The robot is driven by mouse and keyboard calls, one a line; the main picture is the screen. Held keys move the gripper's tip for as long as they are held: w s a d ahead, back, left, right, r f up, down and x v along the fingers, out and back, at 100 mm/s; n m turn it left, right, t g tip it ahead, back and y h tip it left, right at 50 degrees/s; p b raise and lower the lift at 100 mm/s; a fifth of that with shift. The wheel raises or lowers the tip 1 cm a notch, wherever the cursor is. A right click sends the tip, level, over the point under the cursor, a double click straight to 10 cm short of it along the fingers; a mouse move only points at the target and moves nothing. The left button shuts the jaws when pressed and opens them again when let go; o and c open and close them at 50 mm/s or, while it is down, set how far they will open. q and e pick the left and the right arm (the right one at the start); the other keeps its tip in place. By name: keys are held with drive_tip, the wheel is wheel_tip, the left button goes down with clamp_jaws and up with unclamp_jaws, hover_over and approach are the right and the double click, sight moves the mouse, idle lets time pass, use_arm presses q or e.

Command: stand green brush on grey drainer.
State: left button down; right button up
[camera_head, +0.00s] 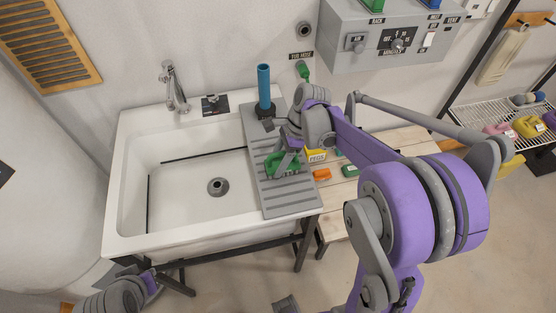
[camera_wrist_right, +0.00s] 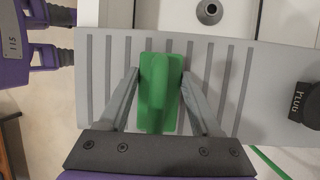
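The grey grooved drainer (camera_head: 291,199) lies at the right side of the white sink. The green brush (camera_head: 283,163) is on it, partly covered by my right gripper (camera_head: 285,157) in the head view. In the right wrist view, the brush (camera_wrist_right: 160,95) lies over the drainer's grooves (camera_wrist_right: 230,70). The right gripper's fingertips (camera_wrist_right: 160,72) are at its two sides and appear to touch it. My left gripper (camera_wrist_right: 63,34) shows at the upper left of that view, with two fingers apart and nothing between them. The left arm is at the head view's lower left.
A blue upright cylinder (camera_head: 264,85) stands at the drainer's back. Orange (camera_head: 321,175) and green (camera_head: 349,171) blocks lie on the wooden bench to the right. The white sink basin (camera_head: 190,205) is empty, with a faucet (camera_head: 174,88) behind.

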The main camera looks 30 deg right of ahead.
drive_tip(key=o, duration=0.4)
drive_tip(key=shift+o, duration=0.2)
drive_tip(key=p+v, duration=0.1)
drive_tip(key=v, duration=1.1)
drive_tip(key=shift+s+a, duration=0.1)
drive_tip(key=shift+s+a+n, duration=0.2)
drive_tip(key=shift+s+n, duration=0.05)
drive_tip(key=shift+n, duration=0.15)
drive_tip(key=s+a+f+n+t+h, duration=0.2)
drive_tip(key=s+a+f+n, duration=0.2)
drive_tip(key=s+n, duration=0.3)
drive_tip(key=s+a+f+n+t+h, duration=0.2)
drive_tip(key=s+n, duration=0.5)
drive_tip(key=n, duration=0.6)
wheel_tip(320, 180, down, 2)
drive_tip(key=a+t, duration=0.1)
drive_tip(key=a, duration=0.2)
drive_tip(key=shift+h, duration=0.3)
drive_tip(key=shift+f, duration=0.1)
